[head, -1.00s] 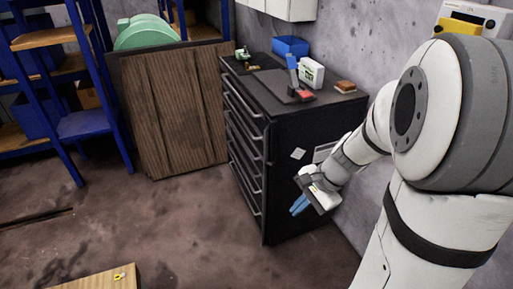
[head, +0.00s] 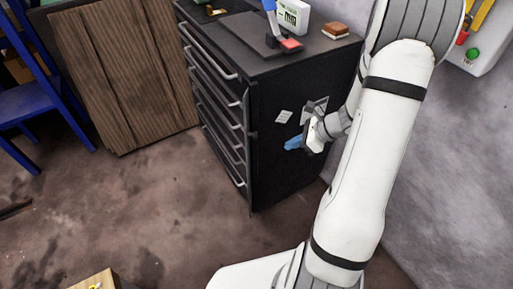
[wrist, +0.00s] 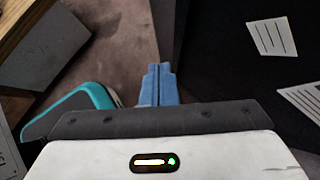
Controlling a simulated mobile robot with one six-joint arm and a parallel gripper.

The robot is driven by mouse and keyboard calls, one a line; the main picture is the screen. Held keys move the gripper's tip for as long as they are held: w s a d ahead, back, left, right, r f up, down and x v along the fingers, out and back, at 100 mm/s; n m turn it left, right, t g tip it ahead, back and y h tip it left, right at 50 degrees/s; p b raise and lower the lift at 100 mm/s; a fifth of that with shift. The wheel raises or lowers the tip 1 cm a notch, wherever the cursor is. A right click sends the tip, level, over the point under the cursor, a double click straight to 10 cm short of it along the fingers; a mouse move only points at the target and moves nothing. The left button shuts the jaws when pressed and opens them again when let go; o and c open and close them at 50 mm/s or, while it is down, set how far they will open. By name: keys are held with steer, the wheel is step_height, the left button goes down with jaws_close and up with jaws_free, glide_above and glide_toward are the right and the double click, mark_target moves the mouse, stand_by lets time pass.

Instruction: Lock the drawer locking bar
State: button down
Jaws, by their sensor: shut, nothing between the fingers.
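The black drawer cabinet (head: 300,95) stands against the wall with several drawers and light handles on its front. A dark upright strip (head: 249,150) runs along its front right edge, apparently the locking bar; I cannot tell its position. My gripper (head: 288,144) is beside the cabinet's right side, with its blue fingers pointing left toward that edge. In the wrist view the blue fingers (wrist: 160,72) are together and empty. The dark cabinet side (wrist: 225,65) is to their right there. Contact with the cabinet cannot be told.
A white label (wrist: 272,37) is on the cabinet side. On the cabinet top are a white box (head: 293,16), a blue-and-red tool (head: 288,43) and a brown block (head: 336,31). A wooden panel (head: 125,75) stands to the left. The floor (head: 165,205) before the drawers is clear.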

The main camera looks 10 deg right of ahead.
steer(key=a, duration=0.1)
steer(key=b, duration=0.2)
glide_toward(248, 154)
steer(key=s+x, duration=0.1)
steer(key=x, duration=0.4)
steer(key=shift+w+a+f, duration=0.15)
steer(key=shift+w+a, duration=0.3)
steer(key=shift+w, duration=0.05)
